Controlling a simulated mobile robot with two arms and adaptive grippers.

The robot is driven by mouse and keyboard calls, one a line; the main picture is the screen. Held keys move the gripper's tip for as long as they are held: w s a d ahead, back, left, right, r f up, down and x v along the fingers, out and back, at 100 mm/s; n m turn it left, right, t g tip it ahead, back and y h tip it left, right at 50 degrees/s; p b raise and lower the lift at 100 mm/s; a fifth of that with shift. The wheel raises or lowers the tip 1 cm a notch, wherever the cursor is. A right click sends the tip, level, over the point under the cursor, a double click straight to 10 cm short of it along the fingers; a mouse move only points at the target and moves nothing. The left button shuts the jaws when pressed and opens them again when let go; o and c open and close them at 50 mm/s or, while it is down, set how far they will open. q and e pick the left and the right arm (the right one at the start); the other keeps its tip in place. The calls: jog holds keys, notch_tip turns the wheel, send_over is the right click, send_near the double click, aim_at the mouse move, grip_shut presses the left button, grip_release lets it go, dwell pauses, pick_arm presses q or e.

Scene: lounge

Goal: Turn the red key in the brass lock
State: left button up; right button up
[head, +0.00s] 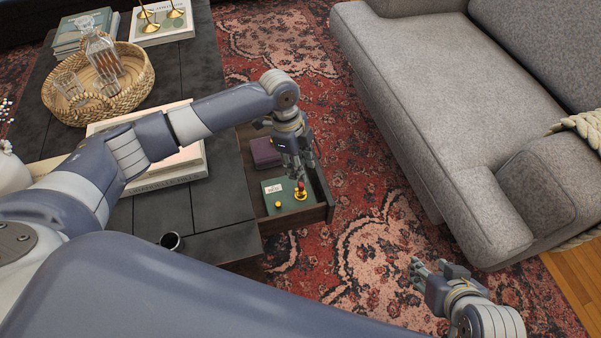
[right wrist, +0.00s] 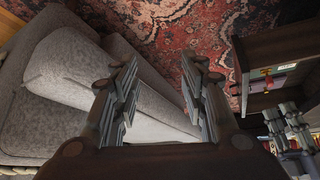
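A small red key (head: 301,185) stands upright in a round brass lock (head: 301,195) on a green panel (head: 285,209) inside an open drawer (head: 303,218). My left gripper (head: 298,172) points down just above the key in the head view, its fingers apart. Its fingertips are close to the key's top; I cannot tell whether they touch it. The left gripper also shows at the right of the right wrist view (right wrist: 286,112). My right gripper (head: 430,272) is open and empty above the rug, and its spread fingers fill the right wrist view (right wrist: 158,95).
A brass knob (head: 278,205) and a white label (head: 274,188) are on the green panel. A purple box (head: 265,152) lies deeper in the drawer. The black table (head: 225,243) bears a wicker tray (head: 140,87) and books. A grey sofa (head: 430,90) stands right; open rug lies between.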

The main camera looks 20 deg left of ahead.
aim_at(300, 183)
pick_arm(q)
notch_tip(300, 183, down, 2)
jog(key=shift+f+b, duration=0.1)
jog(key=shift+b, duration=1.05)
jog(key=shift+f+b, duration=0.8)
jog(key=shift+b, duration=0.3)
pick_arm(e)
jog(key=w+a+r+t+y, duration=0.1)
jog(key=w+a+r+t, duration=0.1)
jog(key=w+r+t, duration=0.4)
jog(key=w+a+r+t+y, duration=0.2)
jog(key=w+r+t, duration=0.3)
jog(key=r, duration=0.7)
jog(key=shift+w+a+n+t+y, duration=0.35)
jog(key=shift+a+t, duration=0.25)
jog(key=shift+a, duration=0.2)
jog(key=shift+f, duration=0.1)
